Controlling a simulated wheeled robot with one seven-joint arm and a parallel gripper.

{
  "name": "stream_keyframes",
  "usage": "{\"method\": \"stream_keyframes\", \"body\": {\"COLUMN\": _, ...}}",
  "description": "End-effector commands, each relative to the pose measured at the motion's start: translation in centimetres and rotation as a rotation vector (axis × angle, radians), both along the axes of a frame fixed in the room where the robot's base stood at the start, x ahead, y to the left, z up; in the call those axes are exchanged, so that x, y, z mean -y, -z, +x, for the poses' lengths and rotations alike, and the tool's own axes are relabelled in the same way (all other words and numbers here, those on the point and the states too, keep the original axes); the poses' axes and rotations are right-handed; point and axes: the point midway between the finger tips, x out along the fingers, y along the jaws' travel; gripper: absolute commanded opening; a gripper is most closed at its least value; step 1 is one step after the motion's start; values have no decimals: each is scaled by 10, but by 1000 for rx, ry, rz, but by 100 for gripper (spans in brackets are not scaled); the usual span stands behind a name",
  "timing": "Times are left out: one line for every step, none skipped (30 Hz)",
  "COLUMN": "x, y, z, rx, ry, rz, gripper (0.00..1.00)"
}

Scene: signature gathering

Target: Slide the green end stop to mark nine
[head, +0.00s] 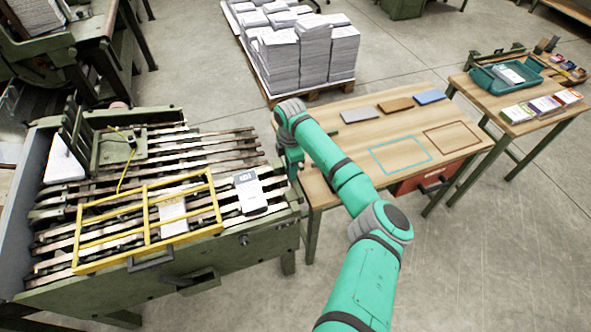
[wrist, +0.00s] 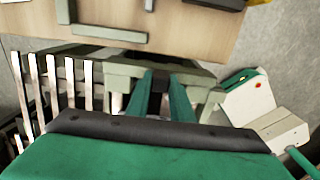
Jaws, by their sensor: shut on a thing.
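My gripper (wrist: 164,98) reaches down at the right end of the grey-green machine (head: 222,247), next to the wooden table. In the wrist view its two teal fingers point into the machine's pale green end frame (wrist: 112,68). They are closed on a small part, the green end stop, which is mostly hidden between them; only a dark patch shows there. In the head view my arm covers most of the gripper and the stop. No scale or mark nine is readable in either view.
A yellow frame (head: 148,206) and a white printed block (head: 249,190) lie over the machine's metal bars. The wooden table (head: 345,185) stands close on the right, with grey, brown and blue slabs at its back. A paper-stacked pallet (head: 312,90) stands behind; floor at lower right is clear.

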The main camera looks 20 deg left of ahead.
Motion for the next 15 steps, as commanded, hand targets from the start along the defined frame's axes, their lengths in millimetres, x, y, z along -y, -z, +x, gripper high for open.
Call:
{"method": "stream_keyframes", "body": {"x": 6, "y": -1, "z": 6, "rx": 9, "ry": 9, "rz": -7, "gripper": 0}}
{"method": "stream_keyframes", "body": {"x": 7, "y": -1, "z": 6, "rx": 9, "ry": 10, "rz": -7, "gripper": 0}}
{"method": "stream_keyframes", "body": {"x": 7, "y": -1, "z": 6, "rx": 10, "ry": 10, "rz": -7, "gripper": 0}}
{"method": "stream_keyframes", "body": {"x": 8, "y": -1, "z": 7, "rx": 10, "ry": 11, "rz": -8, "gripper": 0}}
{"method": "stream_keyframes", "body": {"x": 8, "y": -1, "z": 7, "rx": 11, "ry": 11, "rz": -9, "gripper": 0}}
{"method": "stream_keyframes", "body": {"x": 8, "y": -1, "z": 7, "rx": 11, "ry": 11, "rz": -9, "gripper": 0}}
{"method": "stream_keyframes", "body": {"x": 8, "y": -1, "z": 7, "rx": 11, "ry": 12, "rz": -9, "gripper": 0}}
{"method": "stream_keyframes", "body": {"x": 8, "y": -1, "z": 7, "rx": 11, "ry": 12, "rz": -9, "gripper": 25}}
{"method": "stream_keyframes", "body": {"x": 8, "y": -1, "z": 8, "rx": 12, "ry": 12, "rz": -10, "gripper": 35}}
{"method": "stream_keyframes", "body": {"x": 8, "y": -1, "z": 7, "rx": 11, "ry": 12, "rz": -9, "gripper": 39}}
{"method": "stream_keyframes", "body": {"x": 7, "y": -1, "z": 7, "rx": 10, "ry": 11, "rz": -8, "gripper": 39}}
{"method": "stream_keyframes", "body": {"x": 6, "y": -1, "z": 6, "rx": 10, "ry": 9, "rz": -8, "gripper": 39}}
{"method": "stream_keyframes", "body": {"x": 5, "y": -1, "z": 6, "rx": 10, "ry": 8, "rz": -7, "gripper": 39}}
{"method": "stream_keyframes", "body": {"x": 5, "y": -1, "z": 5, "rx": 9, "ry": 7, "rz": -7, "gripper": 39}}
{"method": "stream_keyframes", "body": {"x": 4, "y": -1, "z": 5, "rx": 9, "ry": 6, "rz": -7, "gripper": 39}}
